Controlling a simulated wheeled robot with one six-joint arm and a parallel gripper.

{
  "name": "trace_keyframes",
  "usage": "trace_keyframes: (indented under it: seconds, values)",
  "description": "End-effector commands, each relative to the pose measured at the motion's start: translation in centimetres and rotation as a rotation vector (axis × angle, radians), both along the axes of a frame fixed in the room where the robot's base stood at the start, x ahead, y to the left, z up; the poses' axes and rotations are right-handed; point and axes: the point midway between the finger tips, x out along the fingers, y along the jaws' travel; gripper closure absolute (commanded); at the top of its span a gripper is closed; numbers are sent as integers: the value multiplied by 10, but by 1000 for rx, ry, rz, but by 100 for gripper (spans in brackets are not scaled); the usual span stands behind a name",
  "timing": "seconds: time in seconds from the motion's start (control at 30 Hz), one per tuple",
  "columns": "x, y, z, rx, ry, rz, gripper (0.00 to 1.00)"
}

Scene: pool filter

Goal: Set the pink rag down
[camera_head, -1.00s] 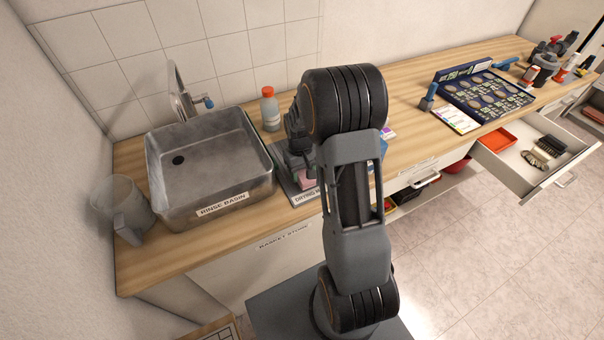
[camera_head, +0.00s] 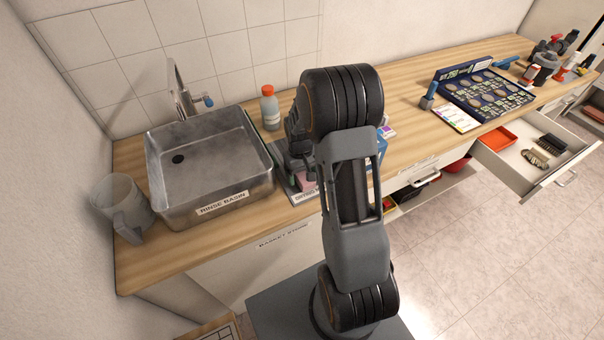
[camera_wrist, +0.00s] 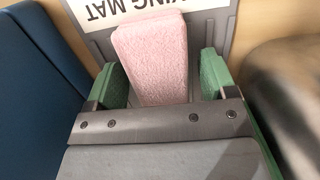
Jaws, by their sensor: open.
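The pink rag (camera_wrist: 150,58) lies on the grey drying mat (camera_wrist: 100,43) in the wrist view, close to the mat's printed label. My gripper (camera_wrist: 158,78) is open, with one green-padded finger on each side of the rag. A gap shows between the rag and each finger. In the head view a small part of the pink rag (camera_head: 307,183) shows beside my arm, on the drying mat (camera_head: 303,198). My arm hides most of the mat and the gripper's fingertips there.
The steel rinse basin (camera_head: 205,165) stands left of the mat. A bottle with an orange cap (camera_head: 270,108) stands behind the mat. A clear jug (camera_head: 122,203) is at the far left. An open drawer (camera_head: 535,165) juts out at the right.

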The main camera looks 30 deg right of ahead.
Motion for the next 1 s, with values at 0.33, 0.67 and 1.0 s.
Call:
trace_keyframes:
  seconds: [0.33, 0.67, 1.0]
  values:
    - [4, 0, 24, -1, -6, 0, 22]
    - [11, 0, 87, -1, -5, 0, 22]
    - [11, 4, 127, -3, -17, 2, 22]
